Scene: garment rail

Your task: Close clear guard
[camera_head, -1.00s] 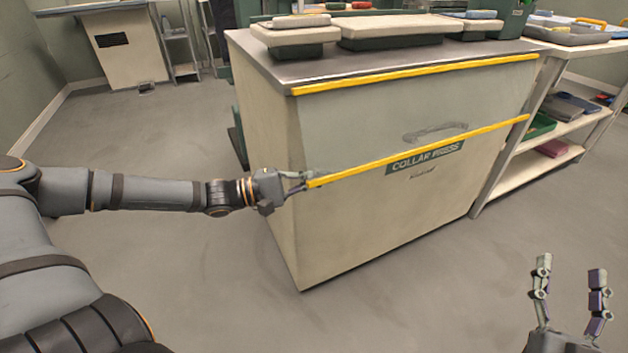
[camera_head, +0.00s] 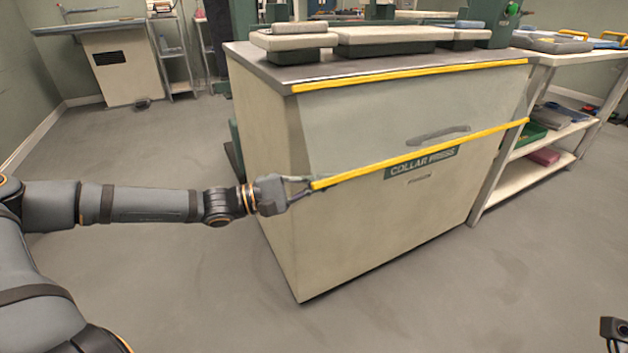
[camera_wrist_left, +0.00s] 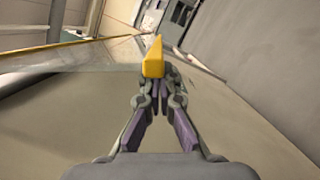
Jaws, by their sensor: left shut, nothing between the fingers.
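The clear guard (camera_head: 385,115) is a see-through panel on the front of the cream collar press (camera_head: 275,190). One yellow bar (camera_head: 410,74) runs along the press's top edge, and a lower yellow bar (camera_head: 420,155) edges the panel's bottom. The panel hangs down over the front, above or at the "COLLAR PRESS" label. My left gripper (camera_head: 306,190) is at the lower bar's left end, shut with nothing held. In the left wrist view the bar's yellow end (camera_wrist_left: 153,62) lies just past the closed fingertips (camera_wrist_left: 162,82); contact is unclear. Only a dark part of my right arm shows at the bottom right corner.
A grey handle (camera_head: 438,133) shows behind or on the panel. Pale pressing pads (camera_head: 385,35) lie on top. A shelf unit (camera_head: 530,175) with trays stands close at the right. Open grey floor lies in front and to the left.

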